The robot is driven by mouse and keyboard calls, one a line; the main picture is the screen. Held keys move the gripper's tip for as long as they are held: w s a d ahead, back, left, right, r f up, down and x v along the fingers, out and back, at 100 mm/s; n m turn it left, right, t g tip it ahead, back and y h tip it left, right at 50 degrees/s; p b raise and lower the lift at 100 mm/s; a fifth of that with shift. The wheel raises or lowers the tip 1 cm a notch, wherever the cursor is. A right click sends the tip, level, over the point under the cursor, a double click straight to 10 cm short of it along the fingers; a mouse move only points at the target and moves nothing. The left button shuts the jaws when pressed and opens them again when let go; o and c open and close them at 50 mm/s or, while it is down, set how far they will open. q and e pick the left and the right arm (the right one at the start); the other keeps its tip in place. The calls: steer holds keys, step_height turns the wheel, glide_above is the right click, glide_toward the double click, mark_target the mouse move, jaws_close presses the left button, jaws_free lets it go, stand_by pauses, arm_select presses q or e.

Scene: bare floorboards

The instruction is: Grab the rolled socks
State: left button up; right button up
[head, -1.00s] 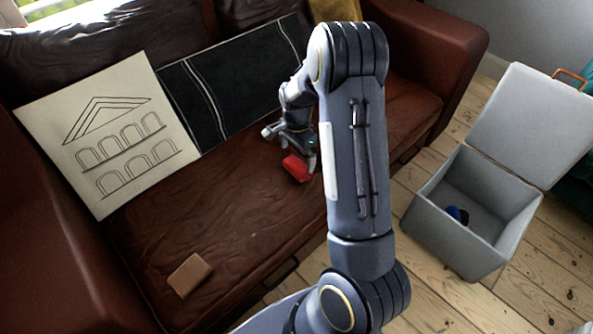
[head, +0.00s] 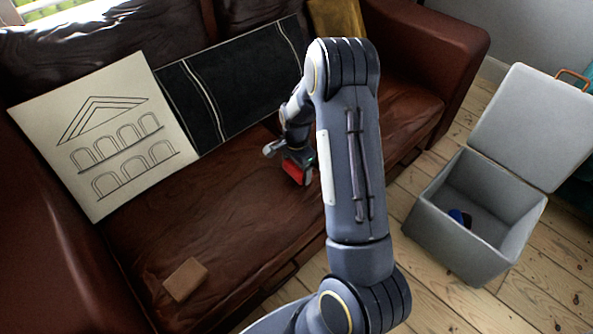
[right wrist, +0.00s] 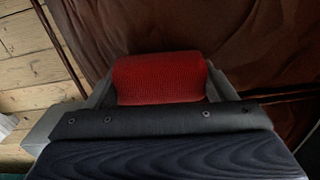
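The rolled socks (head: 294,172) are a red roll on the brown leather sofa seat, near its middle. My right gripper (head: 297,170) has come down around them, and its arm reaches across the middle of the head view. In the right wrist view the red roll (right wrist: 160,79) lies between the two fingers of my right gripper (right wrist: 161,82), one finger close against each side. Whether the fingers press on the roll cannot be told. The roll appears to be still on the seat. My left gripper is not in view.
A brown block (head: 186,279) lies at the seat's front. A cushion with a building drawing (head: 110,150) and a black striped cushion (head: 235,90) lean on the backrest. A grey open-lidded box (head: 445,226) stands on the floor at right, with a small blue-and-dark item (head: 458,217) inside.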

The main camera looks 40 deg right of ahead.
steer(key=shift+c, duration=0.8)
steer(key=shift+r, duration=0.1)
